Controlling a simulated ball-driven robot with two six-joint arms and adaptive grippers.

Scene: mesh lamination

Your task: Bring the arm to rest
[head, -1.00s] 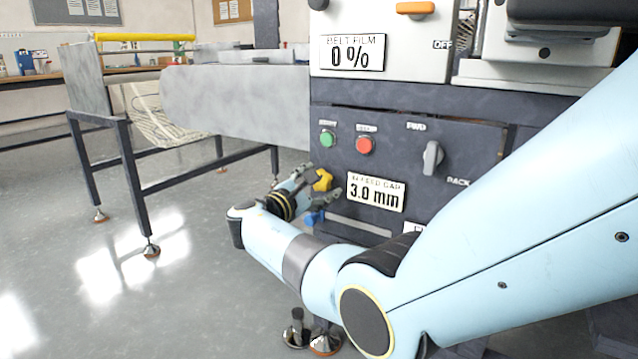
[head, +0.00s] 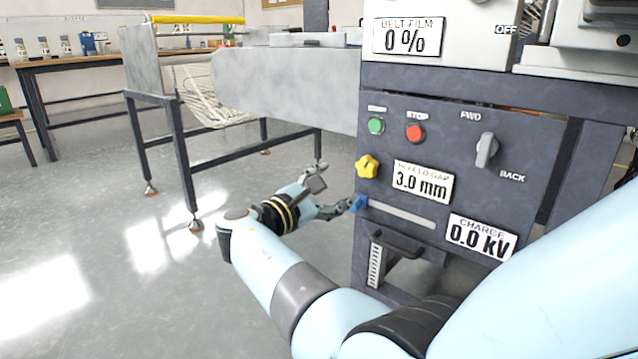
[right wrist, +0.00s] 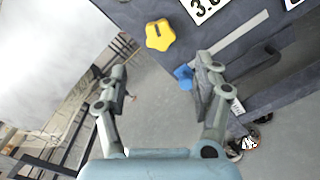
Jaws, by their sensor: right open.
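My right arm reaches in from the lower right in the head view. Its gripper (head: 337,191) is open and empty, left of the dark machine panel (head: 540,150). The yellow star knob (head: 367,166) sits on the panel's left edge, apart from the fingers. In the right wrist view the two fingers (right wrist: 162,74) stand wide apart. The yellow knob (right wrist: 160,34) lies beyond them, and a blue part (right wrist: 183,76) shows close to the right finger. That blue part (head: 360,203) overlaps a fingertip in the head view; contact cannot be told. My left gripper is not in view.
The panel carries a green button (head: 376,126), a red stop button (head: 415,133) and a grey selector (head: 487,150). Displays read 0 %, 3.0 mm and 0.0 kV. A grey metal frame (head: 177,150) stands left. The floor (head: 110,260) at left is clear.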

